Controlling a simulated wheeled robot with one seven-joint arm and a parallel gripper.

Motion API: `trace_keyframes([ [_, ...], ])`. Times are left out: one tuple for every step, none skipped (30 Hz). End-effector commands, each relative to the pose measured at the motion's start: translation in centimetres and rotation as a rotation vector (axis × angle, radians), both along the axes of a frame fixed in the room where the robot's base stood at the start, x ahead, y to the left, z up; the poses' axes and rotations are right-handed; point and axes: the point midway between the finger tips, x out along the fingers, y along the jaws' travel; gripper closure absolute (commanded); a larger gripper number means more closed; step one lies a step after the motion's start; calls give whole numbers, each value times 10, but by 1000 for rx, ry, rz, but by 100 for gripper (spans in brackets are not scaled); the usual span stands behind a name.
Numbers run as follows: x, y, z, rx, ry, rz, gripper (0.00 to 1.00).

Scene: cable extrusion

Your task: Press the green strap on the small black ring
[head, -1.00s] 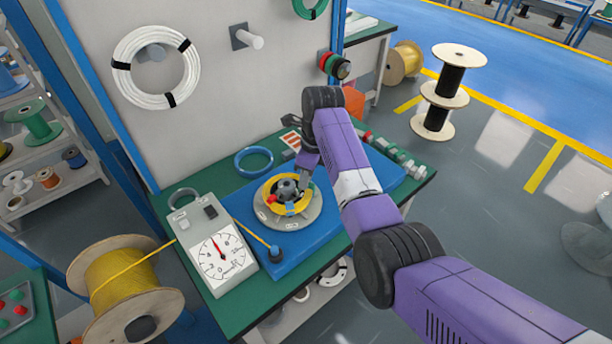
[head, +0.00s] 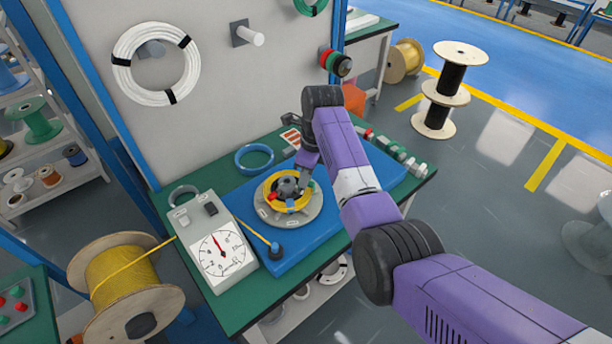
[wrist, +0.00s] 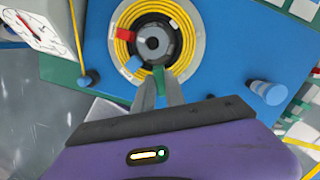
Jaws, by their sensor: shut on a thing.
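A yellow cable coil (head: 268,203) lies around a black ring with a grey hub (wrist: 152,42) on a round grey plate (head: 312,215). A red strap (wrist: 124,33) and a blue strap (wrist: 133,64) sit on the coil in the wrist view. The green strap (wrist: 159,74) is at the near side of the ring, between the tips of my gripper (wrist: 160,82). My gripper is shut on this strap, right at the coil. In the head view my gripper (head: 304,184) is small and partly hidden by my arm.
The plate stands on a blue mat (head: 235,205) on a green bench. A loose blue ring (head: 254,158) lies behind. Several small fittings (head: 405,160) line the right side.

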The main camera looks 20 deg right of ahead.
Motion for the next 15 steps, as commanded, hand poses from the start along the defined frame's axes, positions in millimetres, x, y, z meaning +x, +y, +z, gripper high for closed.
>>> trace_keyframes([
  [0,0,0,0,0,0,100],
  [0,0,0,0,0,0,100],
  [0,0,0,0,0,0,100],
  [0,0,0,0,0,0,100],
  [0,0,0,0,0,0,100],
  [0,0,0,0,0,0,100],
  [0,0,-1,0,0,0,100],
  [0,0,-1,0,0,0,100],
  [0,0,-2,0,0,0,100],
  [0,0,-3,0,0,0,100],
  [0,0,-4,0,0,0,100],
  [0,0,-6,0,0,0,100],
  [0,0,-7,0,0,0,100],
  [0,0,-8,0,0,0,100],
  [0,0,-10,0,0,0,100],
])
